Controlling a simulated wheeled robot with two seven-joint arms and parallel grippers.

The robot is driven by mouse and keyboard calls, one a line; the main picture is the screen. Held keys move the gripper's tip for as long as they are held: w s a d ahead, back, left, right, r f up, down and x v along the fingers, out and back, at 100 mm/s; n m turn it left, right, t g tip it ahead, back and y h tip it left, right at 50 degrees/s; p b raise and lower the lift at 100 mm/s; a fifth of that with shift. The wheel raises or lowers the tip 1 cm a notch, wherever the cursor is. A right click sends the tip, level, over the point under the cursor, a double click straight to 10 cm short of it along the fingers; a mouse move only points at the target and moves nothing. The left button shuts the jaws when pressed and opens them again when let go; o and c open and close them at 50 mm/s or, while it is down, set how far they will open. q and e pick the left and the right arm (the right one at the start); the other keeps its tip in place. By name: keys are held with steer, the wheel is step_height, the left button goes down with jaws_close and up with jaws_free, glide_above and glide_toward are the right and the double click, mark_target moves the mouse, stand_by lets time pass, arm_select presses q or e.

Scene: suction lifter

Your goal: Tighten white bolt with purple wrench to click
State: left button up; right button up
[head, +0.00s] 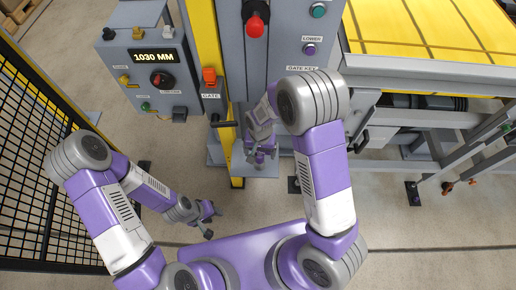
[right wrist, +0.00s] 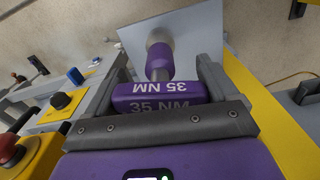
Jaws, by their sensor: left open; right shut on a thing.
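My right gripper (right wrist: 163,78) is shut on the purple wrench (right wrist: 160,90), whose block between the fingers is marked 35 NM. A grey shaft and a rounded purple part extend beyond the block toward a pale grey plate (right wrist: 208,35). In the head view, my right gripper (head: 262,158) is low in front of the grey column, below the GATE KEY label, and the wrench is hard to make out there. My left gripper (head: 210,222) is open and empty, low over the floor at the left. I cannot make out the white bolt in either view.
A control box (head: 145,75) reading 1030 MM stands at the upper left. A yellow post (head: 208,45) and the grey column (head: 285,90) with buttons are ahead. A black mesh fence (head: 40,150) is at the left, and grey conveyor framing (head: 430,125) is at the right.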

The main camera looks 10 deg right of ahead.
mark_target(259, 164)
steer(key=f+b, duration=0.1)
steer(key=w+f+b, duration=0.1)
steer(key=f, duration=0.1)
steer(key=shift+w+d+f+b, duration=0.1)
steer(key=shift+w+f+b, duration=0.1)
steer(key=shift+b, duration=0.15)
steer(key=shift+s, duration=0.15)
arm_select(q)
steer(key=f, duration=0.2)
steer(key=shift+w+f, duration=0.35)
steer(key=shift+w, duration=0.05)
